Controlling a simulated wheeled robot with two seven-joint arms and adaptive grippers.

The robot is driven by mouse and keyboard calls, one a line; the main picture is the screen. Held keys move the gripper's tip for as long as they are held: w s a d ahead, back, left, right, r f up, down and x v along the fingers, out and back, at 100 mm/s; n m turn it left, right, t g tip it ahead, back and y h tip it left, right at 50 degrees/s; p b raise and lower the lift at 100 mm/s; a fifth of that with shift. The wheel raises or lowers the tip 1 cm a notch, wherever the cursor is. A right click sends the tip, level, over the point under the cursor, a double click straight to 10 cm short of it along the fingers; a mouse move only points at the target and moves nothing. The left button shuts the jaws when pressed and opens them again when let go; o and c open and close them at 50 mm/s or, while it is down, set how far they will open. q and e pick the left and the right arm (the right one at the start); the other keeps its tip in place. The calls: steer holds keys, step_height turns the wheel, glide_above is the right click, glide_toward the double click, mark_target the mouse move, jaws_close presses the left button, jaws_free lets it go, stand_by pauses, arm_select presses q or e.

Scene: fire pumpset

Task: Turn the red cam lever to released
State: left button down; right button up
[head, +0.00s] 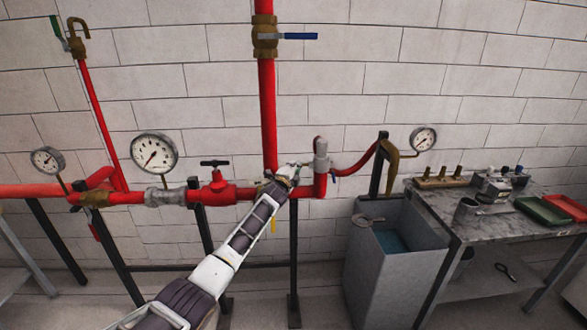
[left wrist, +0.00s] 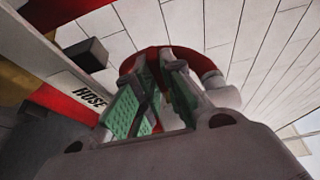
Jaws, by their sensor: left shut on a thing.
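My left arm reaches up from the bottom of the head view to the red pipe line. Its gripper (head: 291,170) is beside the grey hose coupling (head: 321,150). In the left wrist view the two green-padded fingers (left wrist: 150,95) are close together, shut on a narrow red part that I take for the red cam lever. The fingers hide most of the lever, so its angle cannot be told. The grey coupling (left wrist: 208,75) shows behind the fingers in the wrist view. My right gripper is not in view.
A red valve (head: 216,190) and a pressure gauge (head: 154,153) are left of my gripper. A red hose (head: 357,165) curves right from the coupling. A grey bin (head: 372,285) and a workbench (head: 484,229) stand at the right. A HOSE label (left wrist: 90,97) shows near the fingers.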

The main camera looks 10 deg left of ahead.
arm_select(q)
steer(key=c, duration=1.8)
jaws_free()
steer(key=shift+d, duration=0.1)
steer(key=shift+s, duration=0.25)
steer(key=s+a, duration=0.1)
steer(key=s, duration=1)
steer(key=shift+s+a, duration=0.2)
